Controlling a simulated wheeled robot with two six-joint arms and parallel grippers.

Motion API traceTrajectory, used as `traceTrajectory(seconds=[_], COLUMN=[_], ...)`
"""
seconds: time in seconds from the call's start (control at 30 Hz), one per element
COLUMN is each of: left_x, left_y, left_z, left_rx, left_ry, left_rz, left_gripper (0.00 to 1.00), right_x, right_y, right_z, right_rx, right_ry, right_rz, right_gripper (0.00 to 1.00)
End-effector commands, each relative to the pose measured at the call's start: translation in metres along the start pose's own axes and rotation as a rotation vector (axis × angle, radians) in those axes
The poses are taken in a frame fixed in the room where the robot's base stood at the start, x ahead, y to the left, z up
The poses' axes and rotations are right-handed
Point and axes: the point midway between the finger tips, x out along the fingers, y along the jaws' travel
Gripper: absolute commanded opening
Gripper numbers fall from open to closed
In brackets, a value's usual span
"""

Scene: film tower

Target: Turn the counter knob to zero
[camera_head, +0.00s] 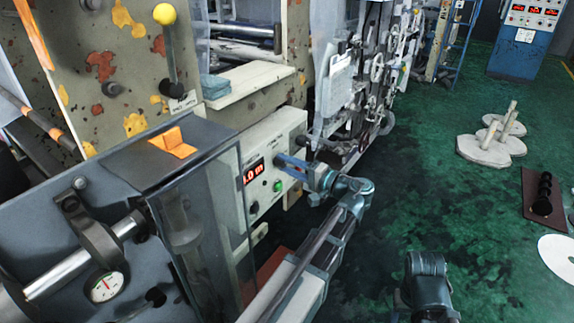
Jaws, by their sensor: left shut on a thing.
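The counter box (283,128) is a pale panel on the side of the machine. Its red display (253,172) reads ".0 m" at its visible end; the left part of the reading is cut off by the dark cabinet edge. A green button (278,186) sits below. My left gripper (287,162) reaches the panel face from the right, its fingers shut at the place right of the display. The counter knob is hidden by the fingers, so its pointer setting cannot be seen.
A lever with a yellow ball (164,14) is above. The green floor (430,190) to the right is mostly clear, with pale discs (490,148) farther off.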

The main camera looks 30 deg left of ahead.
Motion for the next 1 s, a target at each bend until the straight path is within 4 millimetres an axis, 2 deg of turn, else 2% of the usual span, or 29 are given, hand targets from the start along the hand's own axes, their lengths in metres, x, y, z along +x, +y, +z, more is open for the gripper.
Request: traceTrajectory(seconds=[0.4,0.9,0.93,1.0], left_x=[-0.0004,-0.0004,-0.0004,-0.0003], left_y=[0.0005,0.0006,0.0006,0.0005], left_z=[-0.0003,-0.0004,-0.0004,-0.0003], left_rx=[0.142,0.156,0.156,0.155], left_ry=[0.001,0.001,0.001,0.001], left_rz=[0.002,0.002,0.002,0.002], left_gripper=[0.0,0.0,0.45,0.58], right_x=[0.0001,0.0001,0.0001,0.0001], right_y=[0.0,0.0,0.0,0.0], right_z=[0.0,0.0,0.0,0.0], right_rx=[0.0,0.0,0.0,0.0], right_ry=[0.0,0.0,0.0,0.0], right_rz=[0.0,0.0,0.0,0.0], right_gripper=[0.56,0.56,0.56,0.56])
